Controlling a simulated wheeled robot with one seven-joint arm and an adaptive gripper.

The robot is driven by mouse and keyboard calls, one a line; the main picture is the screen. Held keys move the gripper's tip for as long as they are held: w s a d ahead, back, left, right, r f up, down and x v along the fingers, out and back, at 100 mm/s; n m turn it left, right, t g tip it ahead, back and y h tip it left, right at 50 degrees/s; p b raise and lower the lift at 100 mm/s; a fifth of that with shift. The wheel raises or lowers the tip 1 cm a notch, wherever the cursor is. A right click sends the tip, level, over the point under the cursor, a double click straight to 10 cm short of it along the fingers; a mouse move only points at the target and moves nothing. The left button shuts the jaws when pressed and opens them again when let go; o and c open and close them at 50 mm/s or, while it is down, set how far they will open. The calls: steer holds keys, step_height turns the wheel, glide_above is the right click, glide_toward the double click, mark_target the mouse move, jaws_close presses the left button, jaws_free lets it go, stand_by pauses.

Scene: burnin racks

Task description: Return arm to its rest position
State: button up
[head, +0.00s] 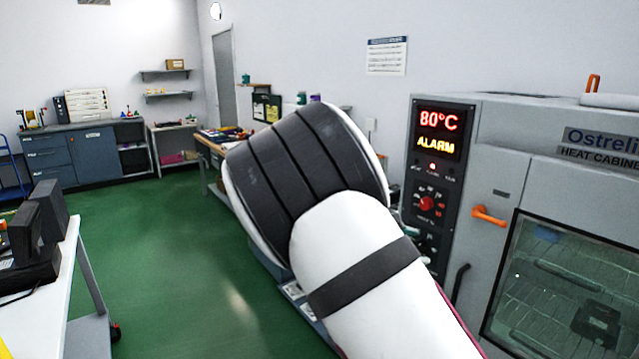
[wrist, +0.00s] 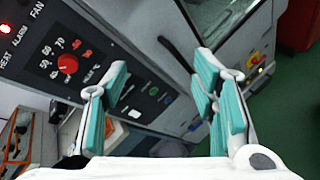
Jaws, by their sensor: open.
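In the wrist view my gripper (wrist: 160,112) is open, its teal-padded fingers spread wide with nothing between them. Past the fingers is the heat cabinet's control panel (wrist: 85,60) with a red knob and a row of buttons; the fingers look apart from it.
A white table (head: 45,285) with dark devices (head: 38,235) is at the left edge. A workbench (head: 212,150) stands behind my arm. Blue-grey drawers (head: 85,155) line the far wall. Green floor (head: 165,260) is clear between the table and my arm.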

steer(key=s+d+r+m+g+y, duration=0.1)
steer(key=s+d+r+m+y, duration=0.15)
steer(key=s, duration=0.35)
steer(key=s+d+r+m+g+y, duration=0.1)
steer(key=s+m+y, duration=0.15)
steer(key=s, duration=0.25)
steer(key=s+d+r+m+g+y, duration=0.1)
steer(key=s+m+y, duration=0.15)
steer(key=s, duration=0.35)
steer(key=s+a+r+m+t+y, duration=0.1)
steer(key=s+a+r+m+y, duration=0.1)
steer(key=s, duration=0.8)
steer(key=s+a+r+m+t+y, duration=0.2)
steer(key=s+a+r+m, duration=0.1)
steer(key=s, duration=0.8)
steer(key=shift+a+m+t+y, duration=0.35)
steer(key=shift+a+m, duration=0.15)
steer(key=shift+m, duration=0.45)
steer(key=shift+s+r, duration=0.1)
